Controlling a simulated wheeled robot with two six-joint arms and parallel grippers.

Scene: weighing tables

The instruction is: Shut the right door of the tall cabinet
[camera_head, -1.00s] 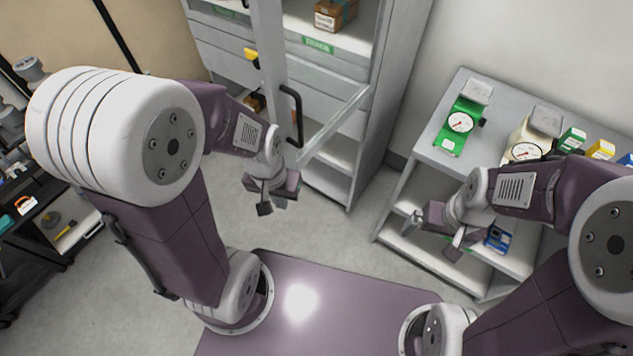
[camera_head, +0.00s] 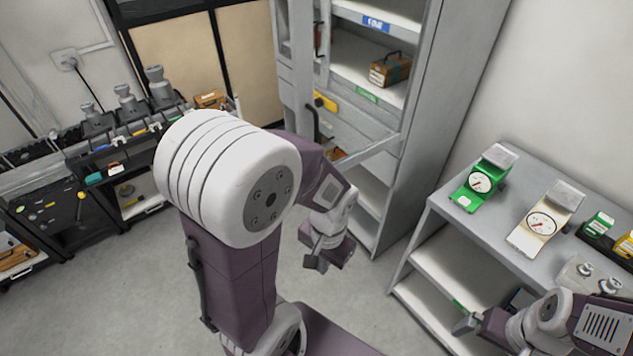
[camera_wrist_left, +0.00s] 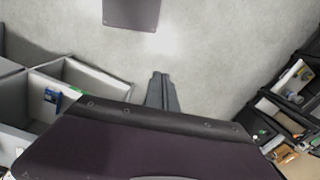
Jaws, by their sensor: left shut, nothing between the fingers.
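The tall grey cabinet (camera_head: 423,110) stands at the top centre of the head view. Its right door (camera_head: 297,75) stands open, swung out toward me from the cabinet's right side. Its bottom rail slants across the shelves, and a black handle (camera_head: 313,122) is on its free edge. My left gripper (camera_head: 314,264) is shut and empty, nearer to me than the door and below the handle in the picture, apart from both. Its closed fingers also show in the left wrist view (camera_wrist_left: 161,90), over bare floor. My right gripper (camera_head: 466,325) is beside the low shelf; its jaw state is unclear.
A grey table (camera_head: 455,195) with a green scale (camera_head: 481,182) and a cream scale (camera_head: 541,222) stands at the right. A dark workbench (camera_head: 75,215) is at the left. Inside the cabinet is a brown box (camera_head: 390,70). Floor (camera_head: 150,290) is clear at lower left.

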